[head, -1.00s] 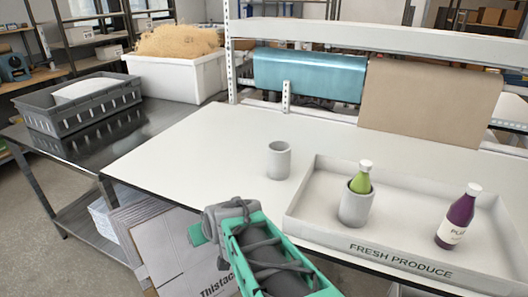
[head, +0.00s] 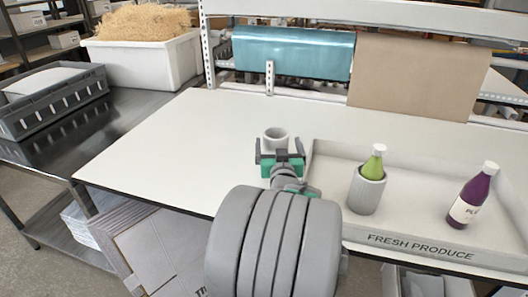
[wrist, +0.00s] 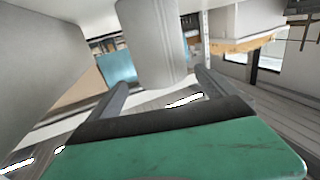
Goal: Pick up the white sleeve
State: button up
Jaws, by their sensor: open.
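The white sleeve (head: 276,136), a light grey-white hollow cylinder, stands upright on the white table, left of the tray. My gripper (head: 279,153) is open at the sleeve, low on its near side, and hides its lower part in the head view. In the wrist view, the sleeve (wrist: 150,45) shows between and beyond the two dark fingers of my gripper (wrist: 161,82). I cannot tell whether either finger touches it.
A white tray (head: 420,243) marked FRESH PRODUCE lies close on the right. It holds another sleeve (head: 366,192) around a green bottle (head: 374,162), and a purple bottle (head: 470,198). Blue (head: 295,52) and brown (head: 415,75) rolls hang behind. The table's left part is clear.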

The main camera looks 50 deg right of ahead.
aim_at(275, 129)
jog(key=p+x, duration=0.1)
jog(key=x, duration=0.3)
jog(key=p+x, duration=0.1)
jog(key=x, duration=0.3)
jog(key=shift+w+a+r+p, duration=0.1)
jog(key=shift+w+r+p, duration=0.1)
jog(key=shift+p, duration=0.15)
jog(key=c, duration=0.9)
jog(key=shift+o, duration=0.2)
